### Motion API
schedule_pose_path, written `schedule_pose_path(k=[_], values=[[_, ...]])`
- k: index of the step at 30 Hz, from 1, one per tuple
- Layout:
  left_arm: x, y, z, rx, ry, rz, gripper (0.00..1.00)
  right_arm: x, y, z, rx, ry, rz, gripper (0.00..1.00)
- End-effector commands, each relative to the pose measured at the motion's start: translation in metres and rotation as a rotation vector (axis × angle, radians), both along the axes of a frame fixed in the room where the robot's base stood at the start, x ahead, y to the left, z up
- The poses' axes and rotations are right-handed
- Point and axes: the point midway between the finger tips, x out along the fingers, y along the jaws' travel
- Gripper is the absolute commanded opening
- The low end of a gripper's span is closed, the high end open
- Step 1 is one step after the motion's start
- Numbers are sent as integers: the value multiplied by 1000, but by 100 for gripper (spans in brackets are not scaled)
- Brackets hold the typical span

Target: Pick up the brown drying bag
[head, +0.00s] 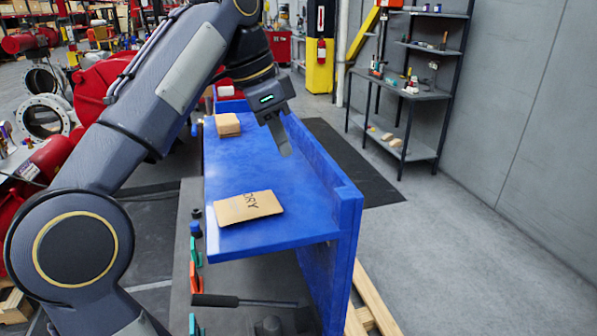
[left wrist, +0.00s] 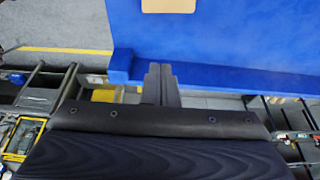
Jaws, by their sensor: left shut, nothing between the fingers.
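The brown drying bag (head: 248,207), printed with the letters "DRY", lies flat near the front end of the blue bench top (head: 250,173). A tan edge at the top of the left wrist view (left wrist: 168,5) is probably the same bag, mostly cut off. My left gripper (head: 285,150) is shut and empty, above the bench near its raised right-hand wall, farther back than the bag and apart from it. Its closed fingers also show in the left wrist view (left wrist: 161,84). My right gripper is not in view.
A stack of brown pieces (head: 227,124) sits farther back on the bench. The raised blue wall (head: 318,160) runs along the bench's right side.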

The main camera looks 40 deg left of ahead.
Motion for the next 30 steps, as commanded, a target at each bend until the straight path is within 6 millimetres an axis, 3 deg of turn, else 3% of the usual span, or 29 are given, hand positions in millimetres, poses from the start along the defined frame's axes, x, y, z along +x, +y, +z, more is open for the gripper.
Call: schedule_pose_path(k=[5,18,24,30], values=[[3,-3,-15,0,3,-2,0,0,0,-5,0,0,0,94],[26,-21,-99,-1,4,0,0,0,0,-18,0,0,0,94],[2,-1,-93,1,0,4,0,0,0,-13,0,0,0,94],[-6,5,-94,-1,1,1,0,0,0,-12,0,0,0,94]])
